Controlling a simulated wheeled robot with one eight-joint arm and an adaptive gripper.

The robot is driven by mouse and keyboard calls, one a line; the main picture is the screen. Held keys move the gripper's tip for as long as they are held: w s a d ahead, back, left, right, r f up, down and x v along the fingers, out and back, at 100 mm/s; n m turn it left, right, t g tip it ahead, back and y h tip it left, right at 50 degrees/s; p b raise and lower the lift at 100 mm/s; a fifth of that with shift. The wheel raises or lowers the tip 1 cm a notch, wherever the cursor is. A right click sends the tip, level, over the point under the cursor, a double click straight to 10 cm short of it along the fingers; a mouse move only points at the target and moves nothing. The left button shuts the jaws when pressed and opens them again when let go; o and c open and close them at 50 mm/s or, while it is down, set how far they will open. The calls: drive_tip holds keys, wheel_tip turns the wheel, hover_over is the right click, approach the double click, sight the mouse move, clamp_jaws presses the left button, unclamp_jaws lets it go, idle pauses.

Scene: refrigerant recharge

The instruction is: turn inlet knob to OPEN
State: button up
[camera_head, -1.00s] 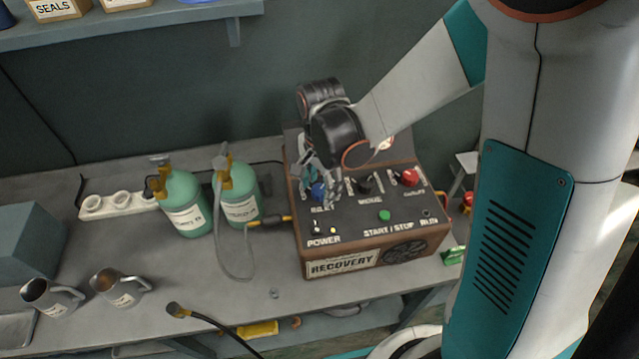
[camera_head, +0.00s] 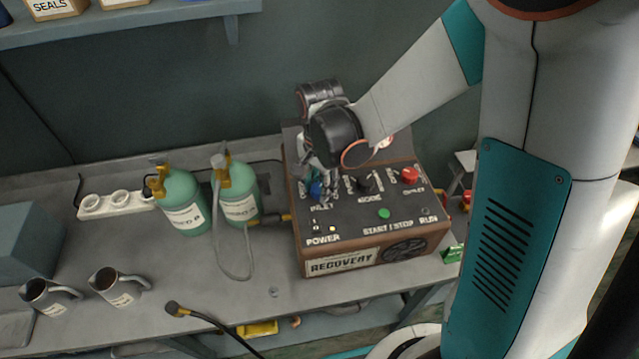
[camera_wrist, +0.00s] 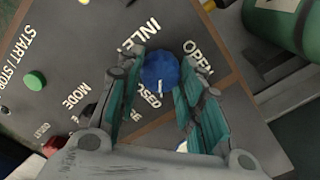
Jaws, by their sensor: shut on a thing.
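The blue inlet knob (camera_wrist: 159,70) is on the dark top panel of the recovery machine (camera_head: 341,262). In the wrist view its white mark points down the picture, near the partly hidden CLOSED label. The OPEN label (camera_wrist: 198,57) is to the upper right of the knob. My gripper (camera_wrist: 160,78) is shut on the knob, with one teal-padded finger on each side of it. In the head view my gripper (camera_head: 323,192) is over the machine's left side, and the knob (camera_head: 315,189) is partly hidden by the fingers.
The mode knob (camera_head: 366,184), red outlet knob (camera_head: 410,175) and green start/stop button (camera_head: 384,214) share the panel. Two green cylinders (camera_head: 180,203) (camera_head: 238,196) with a hose stand left of the machine. Two metal jugs (camera_head: 116,287) (camera_head: 47,295) are at the front left.

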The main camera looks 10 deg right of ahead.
drive_tip(key=n+b, duration=0.1)
drive_tip(key=n, duration=0.2)
drive_tip(key=shift+n, duration=0.4)
drive_tip(key=n+b, duration=0.1)
drive_tip(key=n, duration=0.3)
drive_tip(key=shift+n, duration=0.3)
drive_tip(key=n, duration=0.4)
drive_tip(key=shift+n+b, duration=0.3)
drive_tip(key=shift+b, duration=0.1)
drive_tip(key=shift+a+n, duration=0.1)
drive_tip(key=shift+n, duration=2)
drive_tip(key=o, duration=1.1)
drive_tip(key=shift+c, duration=0.2)
wheel_tip(320, 180, up, 12)
